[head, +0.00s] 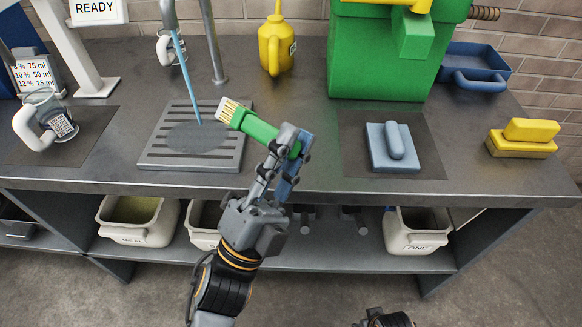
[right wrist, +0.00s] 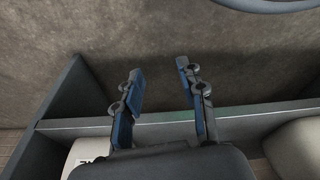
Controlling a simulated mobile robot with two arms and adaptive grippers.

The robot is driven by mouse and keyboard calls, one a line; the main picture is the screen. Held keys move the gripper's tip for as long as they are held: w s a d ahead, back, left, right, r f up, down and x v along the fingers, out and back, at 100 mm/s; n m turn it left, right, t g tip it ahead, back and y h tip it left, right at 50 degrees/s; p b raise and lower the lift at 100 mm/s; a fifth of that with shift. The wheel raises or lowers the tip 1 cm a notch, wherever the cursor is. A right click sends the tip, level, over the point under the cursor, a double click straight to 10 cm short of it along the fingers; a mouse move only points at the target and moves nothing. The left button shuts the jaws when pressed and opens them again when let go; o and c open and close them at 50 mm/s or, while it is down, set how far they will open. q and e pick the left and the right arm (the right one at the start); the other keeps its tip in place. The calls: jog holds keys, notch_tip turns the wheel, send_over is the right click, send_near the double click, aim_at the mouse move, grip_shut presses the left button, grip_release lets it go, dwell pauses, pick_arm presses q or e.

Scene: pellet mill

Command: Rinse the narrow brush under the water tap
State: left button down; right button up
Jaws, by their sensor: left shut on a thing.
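The narrow brush (head: 258,128) has a green handle and pale bristles at its left end. My left gripper (head: 293,142) is shut on the handle near its right end and holds the brush tilted, bristles toward the left. The water tap (head: 212,40) stands at the back, and a thin blue water stream (head: 186,72) falls from its spout onto the drain grate (head: 165,151). The bristles are just right of the stream and look apart from it. My right gripper (right wrist: 159,70) is open and empty in the right wrist view.
A yellow oil can (head: 276,45) stands behind the brush. A green machine (head: 375,60) is at the back right, with a blue-grey pad with a handle (head: 393,146) before it. Bins (head: 138,220) sit below.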

aim_at(227, 103)
pick_arm(q)
jog(key=shift+s+r, duration=0.1)
pick_arm(e)
jog(key=shift+r, duration=0.1)
pick_arm(q)
jog(key=shift+w+a+p, duration=0.4)
jog(key=shift+w+a, duration=0.8)
jog(key=shift+w, duration=0.05)
jog(key=shift+w+a, duration=1.1)
jog(key=shift+w, duration=0.1)
jog(key=shift+w+a, duration=0.6)
jog(key=shift+w, duration=0.05)
jog(key=shift+w+a, duration=1.1)
jog(key=shift+w, duration=0.1)
jog(key=shift+w+a, duration=0.6)
jog(key=shift+w, duration=0.05)
jog(key=shift+w+a, duration=0.15)
jog(key=shift+a, duration=0.05)
pick_arm(e)
jog(key=f, duration=0.1)
jog(key=s+f, duration=0.1)
jog(key=f, duration=0.1)
jog(key=shift+s, duration=0.45)
